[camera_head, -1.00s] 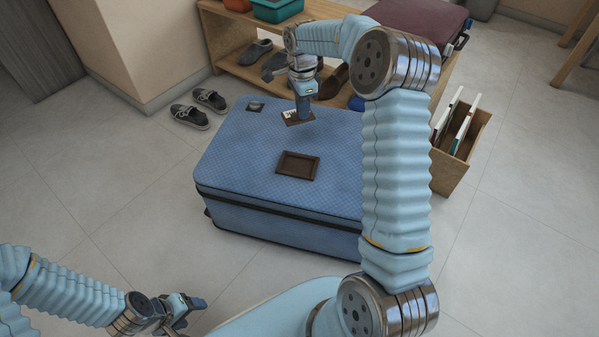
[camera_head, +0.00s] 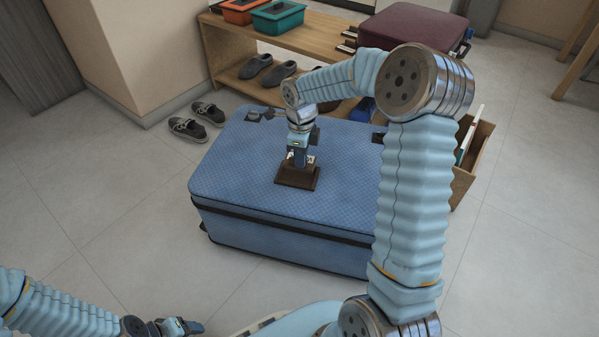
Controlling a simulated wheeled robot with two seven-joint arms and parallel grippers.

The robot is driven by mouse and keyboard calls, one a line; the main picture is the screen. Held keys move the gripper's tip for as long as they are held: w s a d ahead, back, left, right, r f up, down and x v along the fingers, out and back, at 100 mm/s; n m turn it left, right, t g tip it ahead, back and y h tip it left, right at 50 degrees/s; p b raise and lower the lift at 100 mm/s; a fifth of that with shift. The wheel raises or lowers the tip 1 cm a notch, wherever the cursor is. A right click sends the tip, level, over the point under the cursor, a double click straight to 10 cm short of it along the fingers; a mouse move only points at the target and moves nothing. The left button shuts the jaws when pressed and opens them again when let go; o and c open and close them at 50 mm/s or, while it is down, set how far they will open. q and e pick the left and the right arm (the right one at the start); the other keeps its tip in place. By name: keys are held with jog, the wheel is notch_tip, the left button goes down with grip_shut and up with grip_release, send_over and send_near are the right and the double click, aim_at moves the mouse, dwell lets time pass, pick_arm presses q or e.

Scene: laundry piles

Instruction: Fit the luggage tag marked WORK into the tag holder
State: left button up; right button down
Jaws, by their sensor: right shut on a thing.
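A blue suitcase (camera_head: 240,165) lies flat on the floor, with the dark brown tag holder (camera_head: 297,178) on its top. My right gripper (camera_head: 299,162) points down over the holder and is shut on the luggage tag. The tag is mostly hidden by the fingers and looks to be at or just above the holder. I cannot tell whether it sits inside the frame, and its marking cannot be read. My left gripper (camera_head: 184,327) is low at the bottom of the view, away from the suitcase. Its jaws are too unclear to judge.
Small dark pieces lie at the suitcase's far edge (camera_head: 254,114). Behind it stands a wooden shelf (camera_head: 225,77) with shoes, an orange box and a teal box (camera_head: 278,18). A wooden bin (camera_head: 473,165) is at the right.

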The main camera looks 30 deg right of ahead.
aim_at(300, 170)
jog(key=shift+s+a+f, duration=0.15)
jog(key=shift+f, duration=0.1)
jog(key=shift+s+a+f+b, duration=0.1)
jog(key=shift+a+f+b, duration=0.1)
jog(key=shift+f, duration=0.75)
jog(key=shift+s+a+f+b, duration=0.1)
jog(key=shift+f+b, duration=0.05)
jog(key=shift+f, duration=0.8)
jog(key=shift+f, duration=0.1)
jog(key=c, duration=1.2)
grip_release()
jog(key=shift+o, duration=0.2)
jog(key=shift+r, duration=0.25)
notch_tip(300, 170, up, 12)
jog(key=p, duration=0.2)
jog(key=shift+f, duration=0.15)
